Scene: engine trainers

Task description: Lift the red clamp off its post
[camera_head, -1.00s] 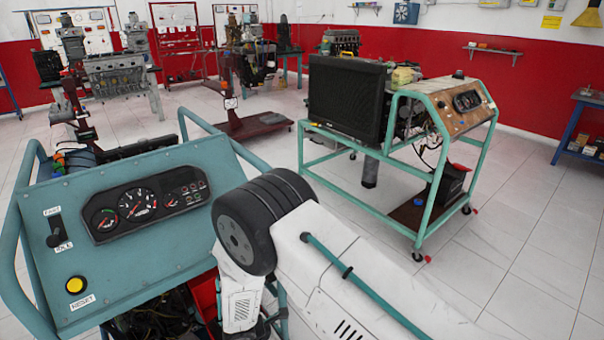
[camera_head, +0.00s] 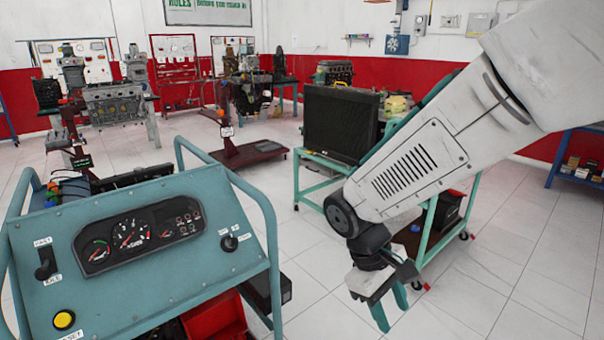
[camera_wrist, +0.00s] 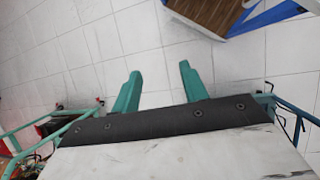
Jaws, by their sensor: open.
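My gripper (camera_head: 392,314) hangs at the lower centre-right of the head view, its teal fingers pointing down over the floor. In the wrist view the two fingers (camera_wrist: 160,72) are apart with only floor tiles between them. A small red spot (camera_head: 455,192) shows on a black battery-like box (camera_head: 449,208) on the right-hand trainer, behind my arm. It may be the red clamp, but it is too small to tell. No post can be made out. My gripper is in front of that box and apart from it.
The teal trainer with the gauge panel (camera_head: 150,240) stands at the left, a red tray (camera_head: 215,318) below it. The radiator trainer (camera_head: 340,122) stands behind my arm. A blue-edged wooden surface (camera_wrist: 222,14) tops the wrist view. Floor between the trainers is clear.

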